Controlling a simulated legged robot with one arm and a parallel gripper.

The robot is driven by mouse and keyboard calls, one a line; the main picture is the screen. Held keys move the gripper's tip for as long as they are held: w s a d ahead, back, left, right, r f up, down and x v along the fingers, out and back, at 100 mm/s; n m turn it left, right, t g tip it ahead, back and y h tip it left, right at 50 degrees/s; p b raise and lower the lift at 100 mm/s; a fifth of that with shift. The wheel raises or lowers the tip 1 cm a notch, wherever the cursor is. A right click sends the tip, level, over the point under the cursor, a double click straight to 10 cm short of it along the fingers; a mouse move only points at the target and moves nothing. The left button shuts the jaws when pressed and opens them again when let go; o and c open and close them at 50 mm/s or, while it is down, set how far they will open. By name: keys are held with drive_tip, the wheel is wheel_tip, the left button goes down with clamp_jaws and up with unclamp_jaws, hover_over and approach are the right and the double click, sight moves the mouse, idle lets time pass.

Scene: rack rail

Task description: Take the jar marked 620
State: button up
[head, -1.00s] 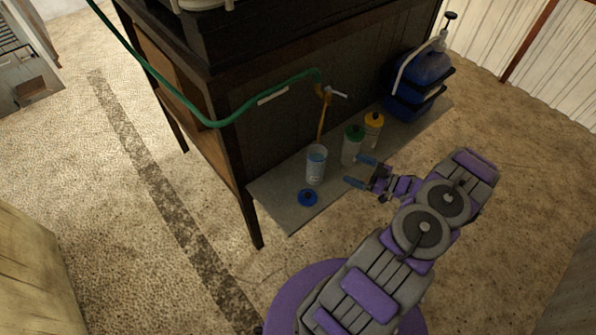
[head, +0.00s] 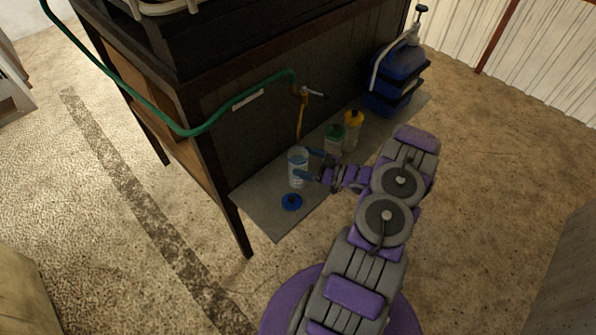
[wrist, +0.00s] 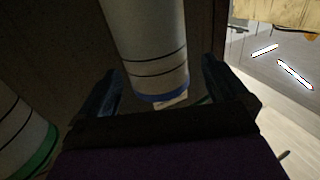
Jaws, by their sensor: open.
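A pale jar with a blue rim (head: 297,180) stands upright on the grey board beside the dark cabinet. My gripper (head: 311,164) is open at its right side. In the wrist view the jar (wrist: 150,50) shows between the two spread fingers of my gripper (wrist: 160,70), with dark rings and a blue band at its end; I cannot tell whether they touch it. A green-lidded jar (head: 335,140) stands just behind my gripper and shows at left in the wrist view (wrist: 15,135). A yellow-lidded jar (head: 352,131) stands beyond it. No number is readable on any jar.
An orange-brown tap (head: 301,110) with a green hose (head: 205,124) hangs above the jar. The cabinet (head: 170,110) closes off the back. A blue container (head: 394,85) stands at the far right end.

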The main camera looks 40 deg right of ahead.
sight(290, 155)
drive_tip(key=shift+w+f, duration=0.1)
drive_tip(key=shift+w, duration=0.2)
drive_tip(key=b+x, duration=0.1)
drive_tip(key=x, duration=0.4)
drive_tip(key=shift+s+a+r+b, duration=0.1)
drive_tip(key=shift+r+b, duration=0.1)
drive_tip(key=shift+b, duration=0.15)
drive_tip(key=shift+c, duration=0.3)
drive_tip(key=shift+d+f, duration=0.1)
drive_tip(key=shift+d, duration=0.35)
drive_tip(key=shift+c, duration=1.4)
drive_tip(key=shift+a, duration=0.3)
drive_tip(key=c, duration=0.6)
drive_tip(key=shift+d, duration=0.1)
clamp_jaws()
